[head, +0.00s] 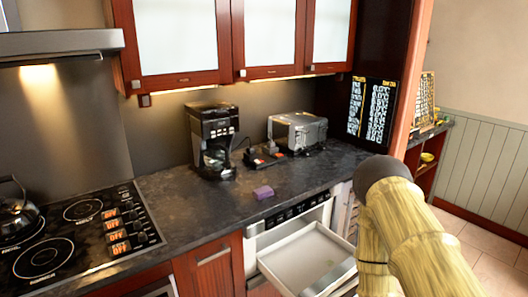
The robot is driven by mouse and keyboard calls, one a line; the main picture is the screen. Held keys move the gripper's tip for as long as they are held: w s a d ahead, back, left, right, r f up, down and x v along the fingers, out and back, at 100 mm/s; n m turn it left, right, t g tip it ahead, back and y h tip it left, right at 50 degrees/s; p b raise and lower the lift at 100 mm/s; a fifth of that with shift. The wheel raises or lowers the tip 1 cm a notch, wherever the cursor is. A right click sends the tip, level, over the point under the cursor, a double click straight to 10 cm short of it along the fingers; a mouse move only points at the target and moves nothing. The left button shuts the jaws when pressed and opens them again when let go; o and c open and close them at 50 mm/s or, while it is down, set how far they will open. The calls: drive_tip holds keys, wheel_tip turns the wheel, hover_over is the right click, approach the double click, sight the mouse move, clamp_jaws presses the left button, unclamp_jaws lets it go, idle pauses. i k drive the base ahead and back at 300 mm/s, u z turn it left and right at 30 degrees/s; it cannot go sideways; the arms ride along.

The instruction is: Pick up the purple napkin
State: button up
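The purple napkin (263,192) is a small, folded-looking purple piece lying on the dark stone counter (205,222). It is near the counter's front edge, just left of and above the open microwave drawer (292,248). Nothing covers it. My arm rises at the right of the head view, well to the right of the napkin and apart from it. My gripper is not visible, so its opening does not show.
The drawer is pulled out below the counter; a greyish shape (330,279) lies in it, unclear. A coffee maker (213,140) and a toaster (297,131) stand behind the napkin. A stove (75,240) is at left. Cabinets (175,40) hang above.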

sight(263, 192)
drive_tip(key=z, duration=0.05)
drive_tip(key=k, duration=0.65)
drive_tip(key=u, duration=0.6)
drive_tip(key=i, duration=0.6)
drive_tip(key=u, duration=0.7)
drive_tip(key=i, duration=0.7)
drive_tip(key=z, duration=0.15)
